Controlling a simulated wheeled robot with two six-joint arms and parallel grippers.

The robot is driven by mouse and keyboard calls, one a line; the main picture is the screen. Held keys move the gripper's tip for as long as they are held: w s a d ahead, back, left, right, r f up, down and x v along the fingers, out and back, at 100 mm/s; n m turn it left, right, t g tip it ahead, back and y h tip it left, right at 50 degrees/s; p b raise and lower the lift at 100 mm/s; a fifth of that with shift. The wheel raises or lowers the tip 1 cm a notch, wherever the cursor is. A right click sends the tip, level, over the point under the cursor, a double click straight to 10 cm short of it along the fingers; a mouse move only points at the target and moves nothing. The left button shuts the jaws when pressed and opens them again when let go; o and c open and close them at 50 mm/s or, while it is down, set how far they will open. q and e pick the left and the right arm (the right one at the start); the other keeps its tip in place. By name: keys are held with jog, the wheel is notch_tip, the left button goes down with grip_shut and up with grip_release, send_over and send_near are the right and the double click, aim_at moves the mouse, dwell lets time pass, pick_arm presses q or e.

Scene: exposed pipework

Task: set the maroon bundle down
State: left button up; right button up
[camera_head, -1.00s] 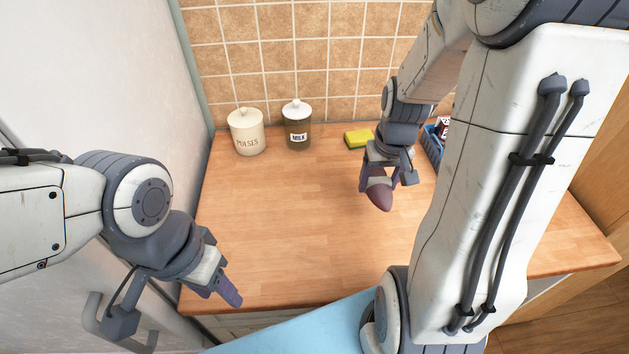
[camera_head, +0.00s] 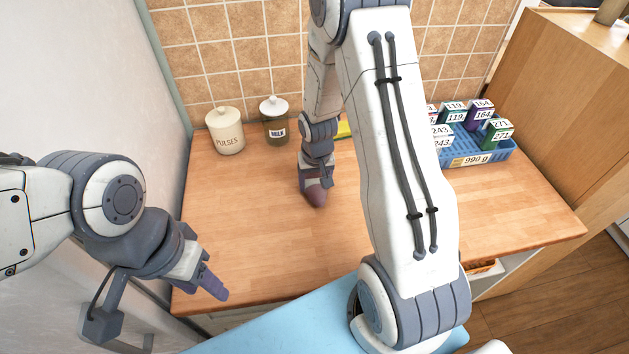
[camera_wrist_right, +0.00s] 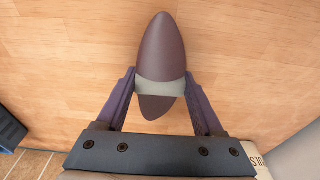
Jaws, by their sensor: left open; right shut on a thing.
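The maroon bundle (camera_wrist_right: 160,55) is a pointed oval with a pale band around it. My right gripper (camera_wrist_right: 160,92) is shut on it at the band, as the right wrist view shows. In the head view the bundle (camera_head: 315,196) hangs below my right gripper (camera_head: 316,178) over the wooden counter (camera_head: 250,230). I cannot tell whether its lower tip touches the counter. My left gripper (camera_head: 213,286) is open and empty near the counter's front left edge.
A pulses jar (camera_head: 225,132) and a milk jar (camera_head: 274,122) stand at the back left. A yellow sponge (camera_head: 343,130) is partly hidden behind my right arm. A blue crate (camera_head: 478,152) with several labelled boxes stands at the back right. The counter's left and middle are clear.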

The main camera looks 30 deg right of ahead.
jog(key=shift+f, duration=0.1)
jog(key=shift+f+b, duration=0.15)
jog(key=shift+b, duration=0.15)
jog(key=o, duration=1.4)
jog(key=shift+c, duration=0.2)
jog(key=shift+r, duration=0.2)
